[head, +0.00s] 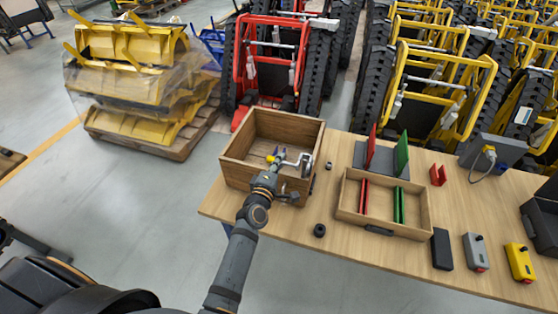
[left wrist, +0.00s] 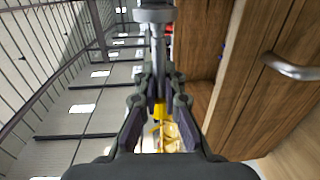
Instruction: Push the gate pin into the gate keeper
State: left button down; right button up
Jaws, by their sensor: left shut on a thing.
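My left gripper (head: 276,163) is over the near side of the open wooden box (head: 233,163). In the left wrist view my left gripper (left wrist: 159,100) has its fingers closed around a slim piece, with a yellow part (left wrist: 159,113) between them. A grey rod (left wrist: 156,45) runs from the fingers to a wider grey collar at the top of that view. In the head view a pale metal piece (head: 305,160) shows just right of the fingers. I cannot tell which part is the gate pin and which the gate keeper, nor how deep the rod sits. My right gripper is not in view.
A shallow wooden tray (head: 425,222) with red and green plates stands right of the box. Grey (head: 475,252) and yellow (head: 520,262) boxes lie further right on the table. Tracked carriers stand behind.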

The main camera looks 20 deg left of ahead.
pick_arm(q)
jog(key=shift+w+d+r+n, duration=0.15)
jog(key=shift+d+r+n, duration=0.15)
jog(key=shift+d, duration=0.2)
jog(key=shift+w+d+r+n, duration=0.15)
jog(key=shift+d+r+n, duration=0.05)
jog(key=shift+d+r, duration=0.25)
jog(key=shift+s+f, duration=0.1)
jog(key=shift+f, duration=0.05)
dwell(1.0)
jog(key=shift+a+p, duration=0.6)
jog(key=shift+a, duration=0.75)
jog(key=shift+a+f+p, duration=0.15)
jog(key=shift+a+p, duration=0.2)
jog(key=shift+a, duration=4.15)
